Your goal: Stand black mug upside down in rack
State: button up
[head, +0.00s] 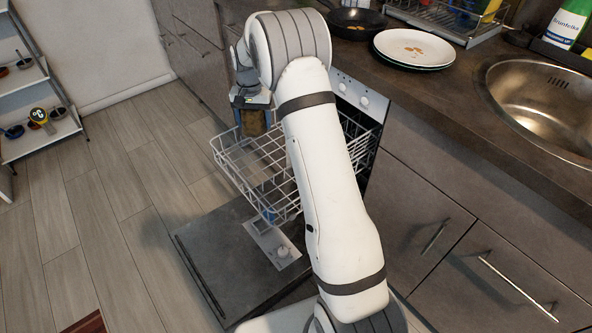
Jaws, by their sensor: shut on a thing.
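My gripper (251,101) points down over the far left part of the dishwasher's pulled-out upper rack (232,163). It is shut on a dark, brownish object that I take to be the black mug (254,123). The mug is small in view and partly covered by the gripper, so I cannot tell which way its opening faces. It overlaps the rack's far edge in the picture; I cannot tell whether it touches the wires. My arm hides the right part of the rack.
The dishwasher door (215,262) lies open below the rack. A counter on the right holds a pan (356,22), stacked plates (414,48), a dish rack (440,18) and a sink (545,100). A shelf unit (40,90) stands at the left.

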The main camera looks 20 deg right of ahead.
aim_at(258, 153)
jog(key=f+b, duration=0.1)
jog(key=f, duration=0.2)
jog(key=f+b, duration=0.1)
jog(key=f, duration=0.3)
jog(key=f+b, duration=0.2)
jog(key=f, duration=0.1)
jog(key=shift+w+f, duration=0.3)
jog(key=shift+f, duration=0.1)
jog(key=shift+f, duration=0.15)
jog(key=o, duration=1.2)
jog(key=shift+c, duration=0.2)
